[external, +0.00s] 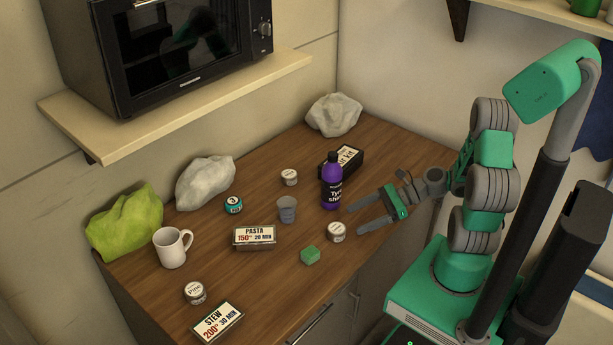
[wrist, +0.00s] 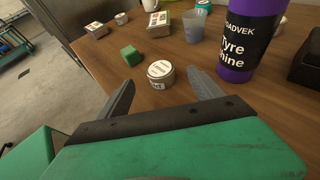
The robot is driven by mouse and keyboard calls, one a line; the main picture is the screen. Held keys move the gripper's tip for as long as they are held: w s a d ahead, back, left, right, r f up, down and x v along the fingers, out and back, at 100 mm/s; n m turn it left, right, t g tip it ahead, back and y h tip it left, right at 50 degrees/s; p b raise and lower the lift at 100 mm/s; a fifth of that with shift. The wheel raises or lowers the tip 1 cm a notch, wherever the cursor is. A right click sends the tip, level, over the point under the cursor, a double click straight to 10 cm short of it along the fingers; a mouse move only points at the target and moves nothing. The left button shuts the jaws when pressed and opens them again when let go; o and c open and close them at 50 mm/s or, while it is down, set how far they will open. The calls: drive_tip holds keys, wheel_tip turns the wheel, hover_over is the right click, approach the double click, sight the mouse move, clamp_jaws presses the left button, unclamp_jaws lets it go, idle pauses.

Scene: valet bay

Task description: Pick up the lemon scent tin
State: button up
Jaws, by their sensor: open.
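Several small white-lidded tins stand on the wooden counter (external: 262,262). One tin (external: 336,232) stands nearest my gripper, just beyond the fingertips; in the wrist view this tin (wrist: 160,72) shows between the finger ends, its lid print too small to read. Another tin (external: 290,177) stands further back, its label unreadable. A third tin (external: 195,292) at the front left appears to read "Pine". I cannot tell from the lids which is lemon. My gripper (external: 355,220) is open and empty, low over the right side of the counter; it also shows in the wrist view (wrist: 160,84).
A purple tyre shine bottle (external: 331,185) stands close beside my gripper, with a black box (external: 350,160) behind it. A green cube (external: 310,255), a grey cup (external: 287,210) and the PASTA box (external: 254,236) are nearby. A white mug (external: 171,248) stands left.

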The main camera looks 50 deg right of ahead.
sight(341, 228)
drive_tip(key=x, duration=0.8)
drive_tip(key=shift+d+f, duration=0.1)
drive_tip(key=shift+f, duration=0.15)
drive_tip(key=shift+s, duration=0.1)
drive_tip(key=shift+c, duration=0.4)
drive_tip(key=c, duration=1.4)
